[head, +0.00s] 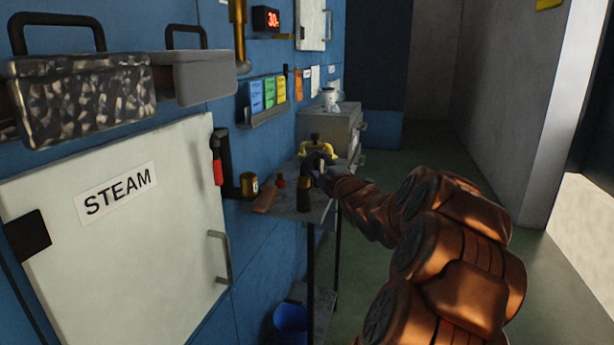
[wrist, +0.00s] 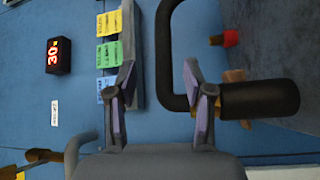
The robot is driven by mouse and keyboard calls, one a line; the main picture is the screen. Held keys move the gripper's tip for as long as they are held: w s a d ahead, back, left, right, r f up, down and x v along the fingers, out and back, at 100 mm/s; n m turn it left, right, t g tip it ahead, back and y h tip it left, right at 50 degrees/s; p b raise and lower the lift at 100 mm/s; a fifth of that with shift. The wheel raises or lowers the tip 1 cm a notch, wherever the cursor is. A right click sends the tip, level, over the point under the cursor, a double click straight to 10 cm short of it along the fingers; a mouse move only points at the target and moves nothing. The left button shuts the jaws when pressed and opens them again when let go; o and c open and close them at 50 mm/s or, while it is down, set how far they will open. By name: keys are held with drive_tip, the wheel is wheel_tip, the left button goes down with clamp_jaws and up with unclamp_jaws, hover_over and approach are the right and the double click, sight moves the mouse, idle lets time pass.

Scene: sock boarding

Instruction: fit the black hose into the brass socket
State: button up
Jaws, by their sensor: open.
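The black hose shows in the wrist view as a bent thin tube with a thick end (wrist: 260,99). In the head view its thick dark end (head: 305,198) stands over the bench beside my gripper (head: 319,168). My gripper is open in the wrist view (wrist: 165,100). The tube's bend reaches into the space between the fingers, and the right finger hides part of the tube; I cannot tell if they touch. The brass socket (head: 249,184) sits at the end of a black elbow pipe on the blue wall, left of my gripper. I cannot make it out in the wrist view.
A metal bench (head: 322,214) holds a red-topped item (head: 280,182), a wooden block (head: 265,200) and a yellow fitting (head: 316,149). A red handle (head: 217,172) hangs by the elbow pipe. The white STEAM cabinet (head: 115,220) is at left. Floor is open at back right.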

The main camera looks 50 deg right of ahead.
sight(313, 158)
drive_tip(key=x, duration=0.4)
drive_tip(key=shift+w+d+f, duration=0.25)
drive_tip(key=shift+w, duration=0.1)
drive_tip(key=shift+x, duration=0.8)
drive_tip(key=shift+s, duration=0.1)
clamp_jaws()
